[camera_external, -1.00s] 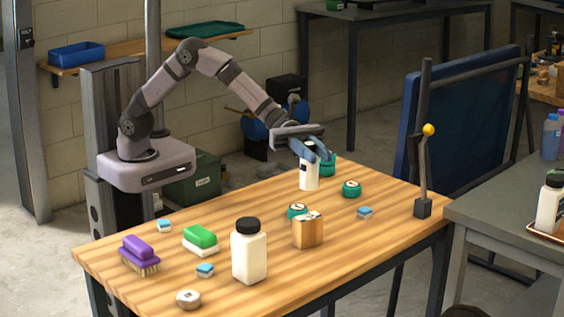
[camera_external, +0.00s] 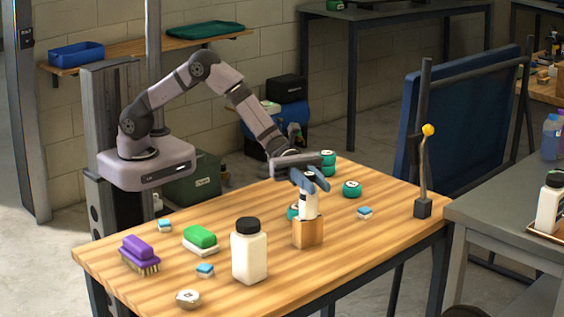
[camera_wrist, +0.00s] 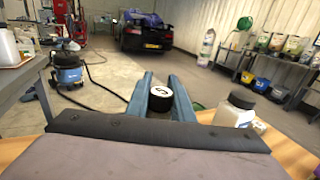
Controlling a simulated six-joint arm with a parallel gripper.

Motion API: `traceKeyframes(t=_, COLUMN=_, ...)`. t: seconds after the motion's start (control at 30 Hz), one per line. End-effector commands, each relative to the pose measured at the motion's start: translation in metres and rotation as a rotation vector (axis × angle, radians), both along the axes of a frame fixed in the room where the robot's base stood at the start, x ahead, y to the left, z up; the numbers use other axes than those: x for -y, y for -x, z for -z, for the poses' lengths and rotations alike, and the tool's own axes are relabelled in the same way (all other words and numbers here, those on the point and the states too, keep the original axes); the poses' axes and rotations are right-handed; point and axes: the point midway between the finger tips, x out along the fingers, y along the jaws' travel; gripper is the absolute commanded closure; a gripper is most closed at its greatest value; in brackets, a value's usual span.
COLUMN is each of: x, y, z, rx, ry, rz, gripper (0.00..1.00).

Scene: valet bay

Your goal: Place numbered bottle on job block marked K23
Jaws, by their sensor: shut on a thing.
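My gripper (camera_external: 310,182) is shut on a small white bottle (camera_external: 308,206) and holds it upright over the wooden job block (camera_external: 308,234). The bottle's base is at the block's top; I cannot tell whether it rests on it or hovers just above. In the wrist view the bottle's black cap with a white numbered disc (camera_wrist: 161,92) shows between the two blue fingers; the number is not clear. The block's marking is not readable, and the bottle hides part of its top.
A large white bottle with black cap (camera_external: 249,252) stands left of the block. Teal round containers (camera_external: 351,189) are behind and right. The table's front right is clear.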

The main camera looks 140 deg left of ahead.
Motion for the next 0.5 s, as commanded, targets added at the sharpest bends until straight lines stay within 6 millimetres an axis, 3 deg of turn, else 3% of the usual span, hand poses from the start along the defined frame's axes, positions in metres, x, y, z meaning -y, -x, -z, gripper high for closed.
traceKeyframes(t=0.27, x=-0.0001, y=-0.0001, z=0.0023, rx=0.002, ry=0.000, rz=0.000, gripper=1.00)
traceKeyframes(t=0.3, x=0.0000, y=-0.0001, z=0.0017, rx=0.000, ry=-0.001, rz=0.000, gripper=0.72)
traceKeyframes(t=0.33, x=0.0000, y=0.0000, z=0.0015, rx=0.000, ry=-0.001, rz=0.000, gripper=0.65)
traceKeyframes(t=0.37, x=0.0000, y=0.0000, z=0.0015, rx=0.000, ry=-0.001, rz=0.000, gripper=0.60)
traceKeyframes(t=0.5, x=0.0001, y=0.0000, z=0.0014, rx=0.000, ry=-0.001, rz=0.000, gripper=0.60)
